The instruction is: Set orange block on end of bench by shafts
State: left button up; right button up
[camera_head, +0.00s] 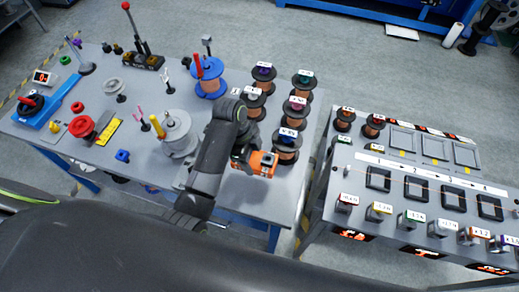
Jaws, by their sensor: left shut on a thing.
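The orange block (263,165) is near the right front part of the left grey bench (222,198). My left gripper (243,158) is shut on the block, at the end of the dark arm that crosses the bench. The arm and gripper hide part of the block. I cannot tell whether the block touches the bench top or is just above it. My right gripper is not in view.
Several labelled copper spools (287,144) stand just behind and right of the block. A grey reel (178,138) and a blue reel (209,82) stand left of the arm. A second bench (345,160) with numbered black frames is right, across a gap.

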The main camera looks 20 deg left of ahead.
aim_at(256, 177)
pick_arm(q)
notch_tip(256, 177, down, 4)
jog(key=shift+r, duration=0.15)
jog(key=shift+f, duration=2.15)
jog(key=shift+f, duration=0.1)
jog(key=o, duration=1.4)
jog(key=v, duration=1.2)
jog(key=shift+s, duration=0.1)
